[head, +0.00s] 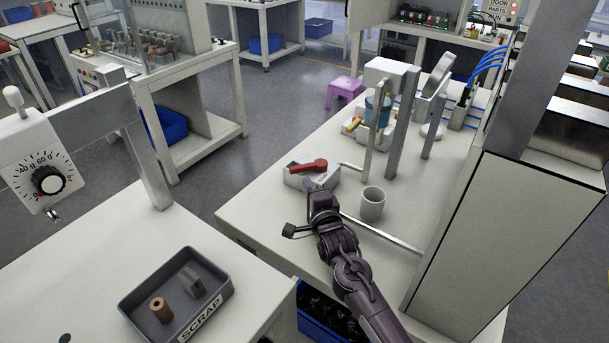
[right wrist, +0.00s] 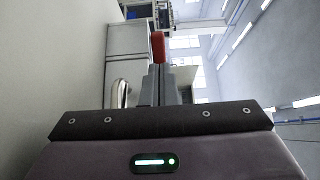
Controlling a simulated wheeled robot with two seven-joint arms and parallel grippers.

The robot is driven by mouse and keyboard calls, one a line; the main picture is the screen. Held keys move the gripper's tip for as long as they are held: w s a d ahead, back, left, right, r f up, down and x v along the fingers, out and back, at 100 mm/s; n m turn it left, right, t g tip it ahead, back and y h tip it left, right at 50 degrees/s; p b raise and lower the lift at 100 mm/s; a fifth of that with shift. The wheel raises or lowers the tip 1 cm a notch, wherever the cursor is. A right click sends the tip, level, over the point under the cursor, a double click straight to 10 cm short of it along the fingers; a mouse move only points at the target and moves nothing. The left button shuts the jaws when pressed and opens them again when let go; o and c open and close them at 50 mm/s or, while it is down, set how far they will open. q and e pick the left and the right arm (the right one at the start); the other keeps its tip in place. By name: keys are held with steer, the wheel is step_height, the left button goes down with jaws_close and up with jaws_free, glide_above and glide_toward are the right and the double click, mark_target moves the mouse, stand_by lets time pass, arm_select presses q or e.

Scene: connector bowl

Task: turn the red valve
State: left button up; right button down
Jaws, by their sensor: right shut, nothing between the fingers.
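The red valve (head: 309,166) is a red lever handle on a pale block on the right-hand bench. It lies roughly level, its narrow end pointing left. My right gripper (head: 313,186) is shut and empty just in front of the block, close to the handle. I cannot tell whether it touches. In the right wrist view the shut fingers (right wrist: 159,83) point ahead, and the red handle (right wrist: 158,46) shows just beyond their tips. Most of the valve is hidden behind the fingers there. My left gripper is in neither view.
A grey cup (head: 372,204) stands right of my right gripper. A metal post (head: 394,123) and a round mirror-like stand rise behind. A scrap tray (head: 217,300) with two parts sits on the left bench. A blue bin (head: 314,322) is below the bench edge.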

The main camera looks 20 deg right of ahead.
mark_target(301, 170)
steer(key=shift+w, duration=1.75)
